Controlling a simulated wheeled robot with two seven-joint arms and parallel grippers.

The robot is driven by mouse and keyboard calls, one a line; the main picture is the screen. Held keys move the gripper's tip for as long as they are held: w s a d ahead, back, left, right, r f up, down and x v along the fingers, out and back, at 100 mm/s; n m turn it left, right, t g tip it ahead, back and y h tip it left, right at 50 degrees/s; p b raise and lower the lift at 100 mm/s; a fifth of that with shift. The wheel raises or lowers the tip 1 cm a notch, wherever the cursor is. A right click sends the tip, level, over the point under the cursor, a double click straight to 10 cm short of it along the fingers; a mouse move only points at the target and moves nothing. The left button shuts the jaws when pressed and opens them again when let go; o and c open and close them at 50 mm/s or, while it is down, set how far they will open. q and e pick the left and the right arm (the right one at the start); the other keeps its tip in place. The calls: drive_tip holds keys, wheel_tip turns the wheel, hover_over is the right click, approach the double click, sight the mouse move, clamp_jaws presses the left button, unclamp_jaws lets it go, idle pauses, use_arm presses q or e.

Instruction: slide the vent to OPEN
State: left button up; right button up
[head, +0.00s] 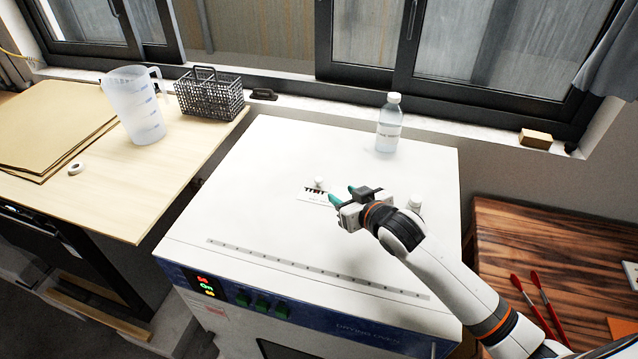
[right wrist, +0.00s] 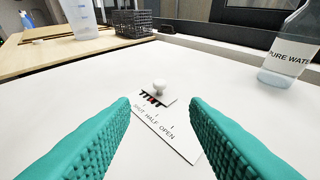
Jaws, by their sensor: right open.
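The vent's white knob (head: 319,183) stands up from the top of the white oven, at the far side of a small label plate (head: 313,197). In the right wrist view the knob (right wrist: 160,86) sits behind dark and red vent slots, and the plate (right wrist: 170,130) reads SHUT, HALF, OPEN. I cannot tell which mark the knob lines up with. My right gripper (head: 346,195) has teal fingers and is open and empty, to the right of the knob in the head view. In the right wrist view the knob shows beyond the gap between the fingertips (right wrist: 158,104), untouched. My left gripper is not in view.
A labelled water bottle (head: 389,125) stands at the oven's back. A white-capped object (head: 415,202) is partly hidden behind my right arm. A jug (head: 135,108) and wire basket (head: 210,97) stand on the left table. The oven top left of the vent is clear.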

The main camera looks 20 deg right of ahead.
sight(320, 179)
drive_tip(key=p+x, duration=0.1)
drive_tip(key=x, duration=1)
drive_tip(key=shift+r, duration=0.1)
clamp_jaws()
drive_tip(key=shift+d, duration=0.1)
